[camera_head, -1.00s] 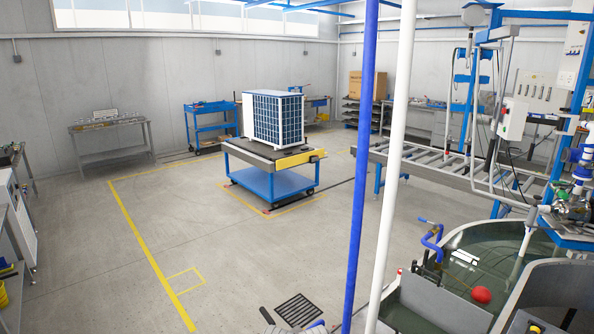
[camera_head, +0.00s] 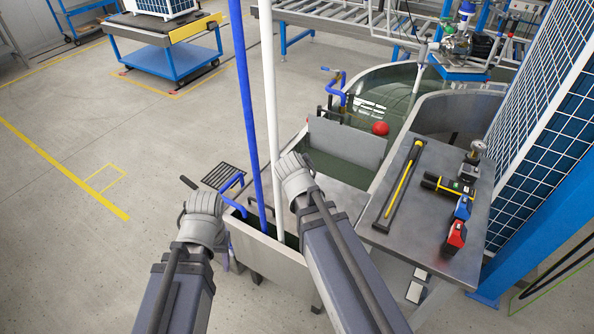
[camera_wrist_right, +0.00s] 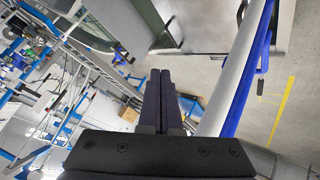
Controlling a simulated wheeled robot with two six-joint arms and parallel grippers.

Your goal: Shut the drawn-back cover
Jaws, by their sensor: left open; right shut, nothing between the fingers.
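A grey tank (camera_head: 272,262) stands in front of me in the head view, with dark green water in its opening. A flat grey plate (camera_head: 340,198), which looks like the drawn-back cover, lies behind the opening, partly hidden by my right arm. A grey panel (camera_head: 345,145) stands upright beyond it. My left gripper (camera_head: 203,200) is left of the tank, apart from it; its fingers barely show, and it is open and empty. My right arm reaches over the tank, its fingers hidden in the head view. In the right wrist view my right gripper (camera_wrist_right: 160,85) is shut and empty.
A blue pole (camera_head: 246,110) and a white pole (camera_head: 270,110) rise from the tank between my arms. A bench (camera_head: 405,235) with tools stands right. A larger pool with a red ball (camera_head: 380,128) lies behind.

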